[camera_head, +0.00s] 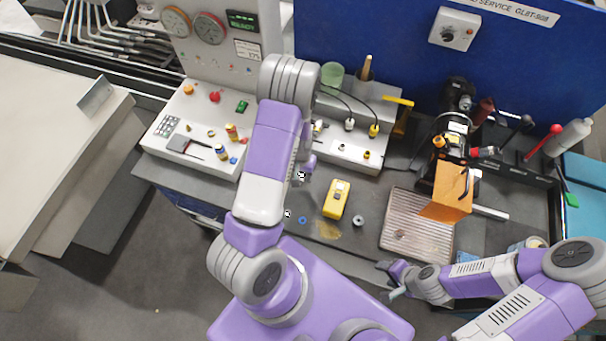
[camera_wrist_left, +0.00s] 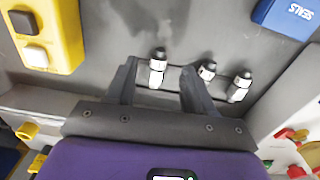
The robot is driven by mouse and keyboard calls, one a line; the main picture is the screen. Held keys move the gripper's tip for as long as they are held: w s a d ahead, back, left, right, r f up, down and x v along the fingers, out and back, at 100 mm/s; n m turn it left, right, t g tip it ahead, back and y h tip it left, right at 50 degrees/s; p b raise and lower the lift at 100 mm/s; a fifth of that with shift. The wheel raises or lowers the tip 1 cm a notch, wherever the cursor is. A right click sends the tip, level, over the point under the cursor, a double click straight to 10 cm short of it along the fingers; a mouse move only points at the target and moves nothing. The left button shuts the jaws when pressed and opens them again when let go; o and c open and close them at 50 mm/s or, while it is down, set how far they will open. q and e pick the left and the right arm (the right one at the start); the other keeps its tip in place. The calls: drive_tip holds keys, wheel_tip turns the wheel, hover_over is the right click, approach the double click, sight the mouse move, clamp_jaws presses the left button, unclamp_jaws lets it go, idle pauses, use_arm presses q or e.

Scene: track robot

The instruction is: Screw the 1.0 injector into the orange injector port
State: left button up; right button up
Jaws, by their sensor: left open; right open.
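Several small white injectors with black bands and silver caps stand or lie on the grey bench in the left wrist view; one injector (camera_wrist_left: 157,68) is between the fingers of my left gripper (camera_wrist_left: 158,78), with gaps showing. A second (camera_wrist_left: 207,71) and third injector (camera_wrist_left: 240,87) are to its right. Their size marks cannot be read. In the head view my left gripper (camera_head: 303,174) is low over the bench, partly hidden by its arm. My right gripper (camera_head: 392,280) is open and empty near the bench's front edge. I cannot tell which fitting is the orange port.
A yellow device (camera_head: 337,199) lies beside my left gripper. A white control console (camera_head: 178,127) is left. A fixture (camera_head: 345,152) with coloured fittings stands behind.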

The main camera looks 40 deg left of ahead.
sight(302, 176)
use_arm(q)
drive_tip(key=f, duration=0.4)
drive_tip(key=shift+w+f, duration=0.1)
drive_tip(key=shift+w, duration=0.1)
drive_tip(key=shift+c, duration=0.5)
drive_tip(key=c, duration=0.9)
